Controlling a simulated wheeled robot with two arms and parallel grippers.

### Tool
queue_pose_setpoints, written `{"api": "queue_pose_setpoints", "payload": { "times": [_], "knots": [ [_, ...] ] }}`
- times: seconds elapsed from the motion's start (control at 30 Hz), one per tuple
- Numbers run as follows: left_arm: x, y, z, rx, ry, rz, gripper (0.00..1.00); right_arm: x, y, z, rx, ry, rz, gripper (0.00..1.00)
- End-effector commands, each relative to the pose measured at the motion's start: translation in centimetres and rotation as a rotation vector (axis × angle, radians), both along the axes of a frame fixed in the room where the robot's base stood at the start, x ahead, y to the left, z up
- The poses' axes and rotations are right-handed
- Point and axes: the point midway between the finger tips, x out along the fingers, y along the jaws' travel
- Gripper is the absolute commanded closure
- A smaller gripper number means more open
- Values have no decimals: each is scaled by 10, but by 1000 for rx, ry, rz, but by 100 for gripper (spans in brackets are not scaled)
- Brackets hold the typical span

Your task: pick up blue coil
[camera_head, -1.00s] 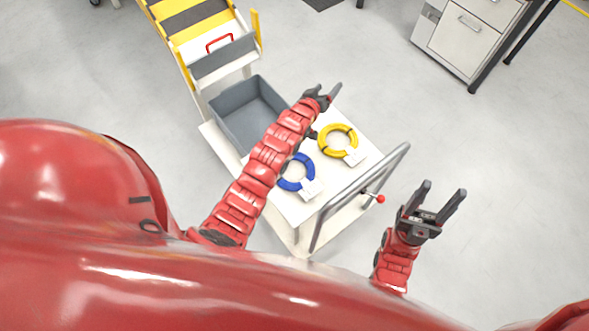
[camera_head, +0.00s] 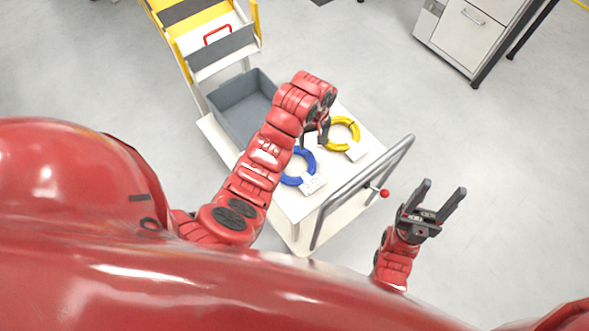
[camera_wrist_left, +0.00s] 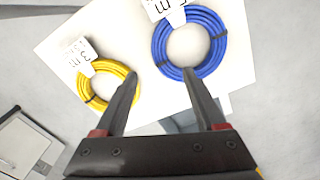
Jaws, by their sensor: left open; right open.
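The blue coil (camera_head: 305,167) lies on the white cart top (camera_head: 349,180), partly hidden by my left arm in the head view. In the left wrist view the blue coil (camera_wrist_left: 219,57) is whole, with a white label marked in "m" at its top edge. My right gripper (camera_head: 440,192) is open and empty, right of the cart.
The yellow coil (camera_head: 345,122) with its own white label lies beside the blue one. A grey bin (camera_head: 230,92) stands at the cart's far left end. The cart's metal handle (camera_head: 395,157) rises on the right. A drawer cabinet (camera_head: 463,35) stands at the back right.

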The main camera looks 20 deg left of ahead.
Motion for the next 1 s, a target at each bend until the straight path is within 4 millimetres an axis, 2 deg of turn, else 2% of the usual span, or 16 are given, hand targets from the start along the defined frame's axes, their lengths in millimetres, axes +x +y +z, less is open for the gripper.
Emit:
{"api": "queue_pose_setpoints", "payload": {
  "times": [0.03,0.1,0.23,0.57,0.83,1.0],
  "knots": [
    [0,0,-22,-2,0,2,28,0,0,-20,0,0,0,43],
    [-1,-1,-26,0,5,0,28,0,0,-8,0,0,0,43],
    [-1,0,-47,2,3,-1,28,0,0,-6,0,-1,0,43],
    [0,-1,-65,1,-1,-1,28,0,0,-4,0,0,0,43],
    [-2,-4,-98,-1,0,0,28,0,0,-1,0,0,0,43],
    [-1,-3,-111,0,-2,0,28,0,0,-1,0,0,0,43]
  ]
}}
